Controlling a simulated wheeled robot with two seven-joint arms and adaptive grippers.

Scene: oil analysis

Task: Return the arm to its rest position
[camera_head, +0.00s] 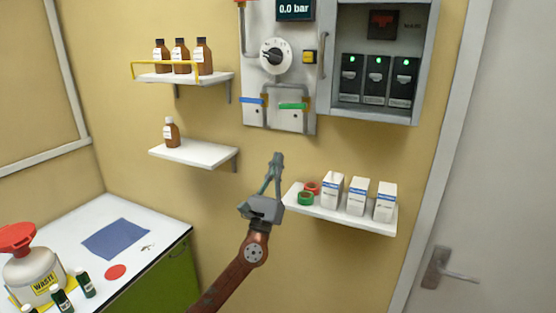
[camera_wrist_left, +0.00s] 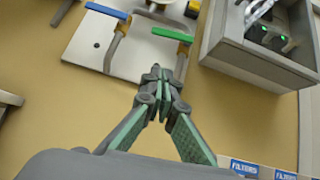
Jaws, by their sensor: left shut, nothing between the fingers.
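My left gripper (camera_head: 277,160) is in the middle of the head view, raised in front of the yellow wall and pointing up. Its fingers are together with nothing between them. In the left wrist view the same gripper (camera_wrist_left: 160,75) shows its fingertips closed, below the valve panel (camera_wrist_left: 100,50). It appears apart from the panel and the shelves. My right gripper is in neither view.
The right shelf (camera_head: 340,216) holds white boxes (camera_head: 357,197) and red and green rings (camera_head: 306,198), close right of my gripper. Left are a shelf with one brown bottle (camera_head: 171,132) and a counter (camera_head: 165,237). Above are the panel (camera_head: 256,95) and breaker box (camera_head: 375,110).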

